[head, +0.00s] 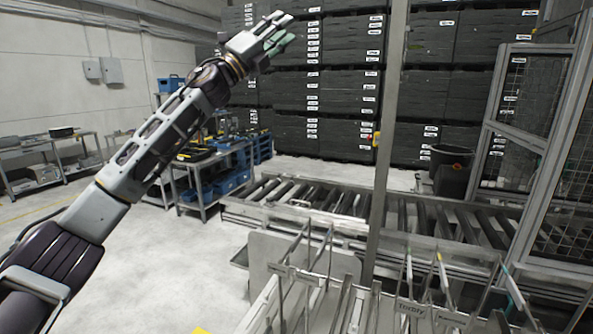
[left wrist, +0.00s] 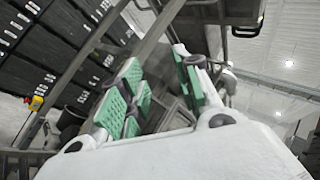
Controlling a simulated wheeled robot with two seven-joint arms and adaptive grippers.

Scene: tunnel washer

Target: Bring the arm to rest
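My left arm (head: 150,150) reaches up from the lower left of the head view, extended and raised. My left gripper (head: 277,36) is at its end, high in front of the dark stacked crates in the background. In the left wrist view the green-padded fingers of the left gripper (left wrist: 163,88) stand apart with nothing between them. My right gripper is in neither view.
A roller conveyor (head: 330,200) crosses the middle. A metal rack with upright rods (head: 400,300) stands at the lower right, beside a grey post (head: 387,130). A mesh fence (head: 530,110) is at right. A workbench (head: 207,165) stands behind my arm. Floor at left is open.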

